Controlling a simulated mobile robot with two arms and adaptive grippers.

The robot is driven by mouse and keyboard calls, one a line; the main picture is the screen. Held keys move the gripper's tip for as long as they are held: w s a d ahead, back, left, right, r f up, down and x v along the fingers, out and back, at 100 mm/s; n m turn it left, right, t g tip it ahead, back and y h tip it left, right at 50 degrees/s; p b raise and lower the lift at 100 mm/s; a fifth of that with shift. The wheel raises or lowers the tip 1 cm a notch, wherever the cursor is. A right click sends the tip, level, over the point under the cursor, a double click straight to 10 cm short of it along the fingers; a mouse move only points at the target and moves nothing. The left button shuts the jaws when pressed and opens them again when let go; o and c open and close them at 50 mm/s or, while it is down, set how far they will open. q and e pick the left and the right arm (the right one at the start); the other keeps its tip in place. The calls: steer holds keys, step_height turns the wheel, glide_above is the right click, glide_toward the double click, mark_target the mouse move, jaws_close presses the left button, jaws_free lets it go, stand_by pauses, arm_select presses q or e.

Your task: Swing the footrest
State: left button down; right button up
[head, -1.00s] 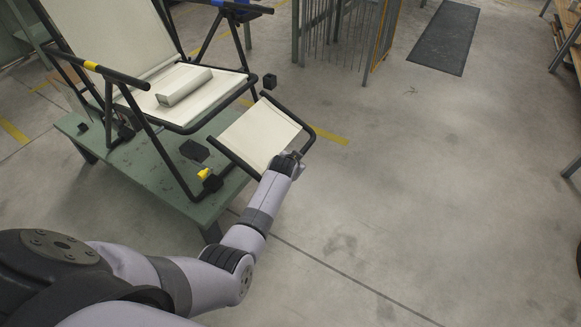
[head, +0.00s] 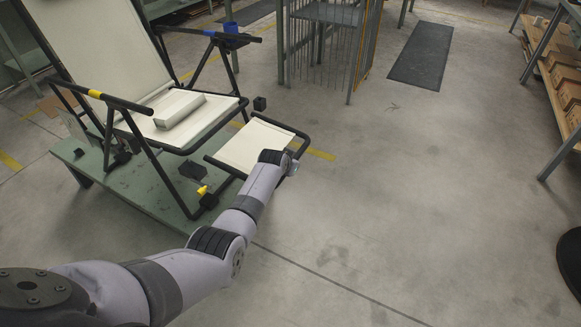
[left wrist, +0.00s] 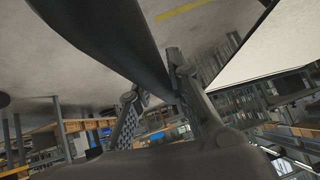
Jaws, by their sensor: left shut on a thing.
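The lounger's footrest (head: 252,145), a cream panel in a dark tube frame, extends from the front of the seat (head: 190,118) and looks close to level. My left gripper (head: 290,165) is at the footrest's outer right corner, shut on its dark rail. In the left wrist view my left gripper (left wrist: 155,88) has its fingers on both sides of the dark rail (left wrist: 112,38), with the cream panel (left wrist: 275,45) at upper right. The fingertips are partly hidden by the rail. My right gripper is not in view.
The lounger stands on a low green platform (head: 150,195). A light-grey box-shaped bolster (head: 180,108) lies on the seat. A blue cup-like holder (head: 230,28) sits on the far armrest. A wire rack (head: 325,45) stands behind and shelves (head: 560,85) at right. Floor right of the footrest is clear.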

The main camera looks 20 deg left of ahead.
arm_select(q)
steer(key=shift+w+r, duration=0.1)
steer(key=shift+r, duration=0.05)
steer(key=c, duration=1.5)
jaws_free()
steer(key=v, duration=1.2)
steer(key=shift+d, duration=0.1)
